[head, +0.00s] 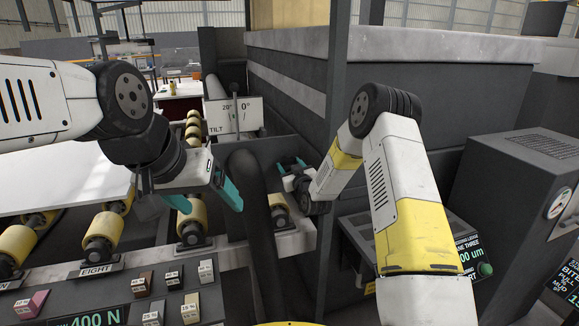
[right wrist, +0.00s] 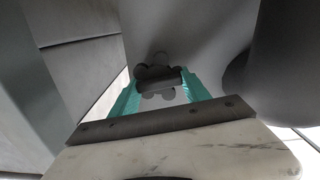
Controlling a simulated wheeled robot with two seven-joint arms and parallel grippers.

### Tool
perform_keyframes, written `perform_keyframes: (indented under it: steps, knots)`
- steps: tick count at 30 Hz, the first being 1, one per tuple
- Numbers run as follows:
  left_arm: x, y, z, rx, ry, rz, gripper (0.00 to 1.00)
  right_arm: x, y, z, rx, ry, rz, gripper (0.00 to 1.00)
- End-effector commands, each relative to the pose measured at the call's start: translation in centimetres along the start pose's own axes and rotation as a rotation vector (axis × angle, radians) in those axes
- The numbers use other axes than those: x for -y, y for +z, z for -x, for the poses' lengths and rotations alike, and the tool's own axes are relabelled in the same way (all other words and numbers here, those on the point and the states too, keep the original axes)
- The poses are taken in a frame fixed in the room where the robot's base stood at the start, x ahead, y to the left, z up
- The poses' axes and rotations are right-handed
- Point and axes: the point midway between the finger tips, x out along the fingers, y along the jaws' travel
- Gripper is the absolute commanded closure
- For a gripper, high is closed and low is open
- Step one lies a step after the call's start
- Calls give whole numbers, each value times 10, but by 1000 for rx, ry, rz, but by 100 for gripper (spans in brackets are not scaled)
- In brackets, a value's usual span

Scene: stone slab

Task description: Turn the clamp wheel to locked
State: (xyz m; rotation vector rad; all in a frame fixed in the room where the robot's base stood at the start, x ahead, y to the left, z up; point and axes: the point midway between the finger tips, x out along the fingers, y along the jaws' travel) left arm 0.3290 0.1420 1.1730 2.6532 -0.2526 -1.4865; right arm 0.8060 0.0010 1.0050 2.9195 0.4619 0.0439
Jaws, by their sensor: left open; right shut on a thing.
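The clamp wheel (right wrist: 157,75) is a small dark grey knob with rounded lobes. In the right wrist view it sits between the teal fingers of my right gripper (right wrist: 160,95), which is shut on it. In the head view my right gripper (head: 292,162) reaches in beside the dark machine wall, and the wheel cannot be made out there. Which way the wheel is turned, and any lock marking, I cannot tell. My left gripper (head: 222,182) is open and empty, to the left of a thick dark post, above the rollers.
A thick dark post (head: 250,220) stands between my grippers. Yellow rollers (head: 103,230) and a white slab (head: 85,185) lie at left. A TILT sign (head: 235,115) stands behind. A panel with several small blocks (head: 190,300) is in front. Grey machine housing (head: 440,85) crowds the right.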

Motion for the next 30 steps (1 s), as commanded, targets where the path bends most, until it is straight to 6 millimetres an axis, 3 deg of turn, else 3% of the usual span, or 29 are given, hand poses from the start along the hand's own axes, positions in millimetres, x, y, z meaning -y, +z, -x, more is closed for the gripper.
perform_keyframes:
  steps: [8,30]
  knots:
    - [0,0,0,0,0,0,20,-1,1,0,1,0,-151,86]
    - [0,0,0,0,0,0,20,-4,3,0,2,1,-845,86]
